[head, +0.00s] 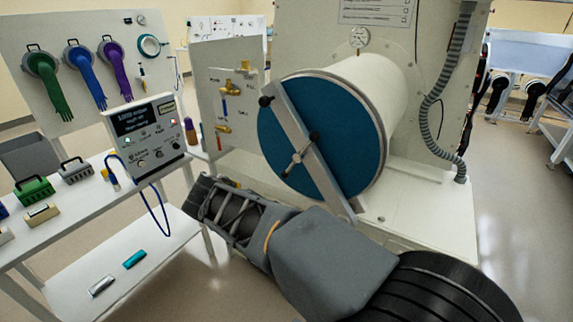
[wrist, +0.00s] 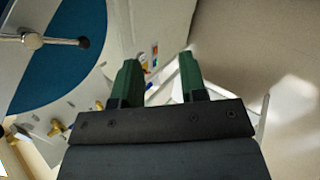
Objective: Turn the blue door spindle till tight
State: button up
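The round blue door (head: 316,133) closes the end of a white cylinder, with a grey bar slanting across it. The spindle (head: 300,157), a metal hub with a thin handle and dark end knobs, sits at the middle of the bar. In the wrist view the spindle (wrist: 33,41) shows at the upper left, in front of the blue door (wrist: 88,65). My gripper (wrist: 160,80) has two green fingers apart with nothing between them. It is off to the side of the spindle and not touching it. In the head view my arm lies below the door; the fingertips are not clear there.
A white shelf table (head: 88,222) with boxes and a control unit (head: 146,137) stands on the left. A panel with brass valves (head: 229,90) is left of the door. A grey corrugated hose (head: 436,98) hangs at right. Open floor (head: 515,215) lies to the right.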

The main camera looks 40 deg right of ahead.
jog(key=w+d+n+g+h+b, duration=0.1)
jog(key=w+d+n+h+b, duration=0.2)
jog(key=d+h, duration=0.25)
jog(key=n+h+b, duration=0.2)
jog(key=n+h, duration=0.2)
jog(key=h, duration=0.1)
send_near(298, 157)
jog(key=d+p, duration=0.1)
jog(key=d, duration=0.9)
jog(key=shift+d+p, duration=0.35)
jog(key=shift+p, duration=0.05)
jog(key=shift+c, duration=0.4)
grip_shut()
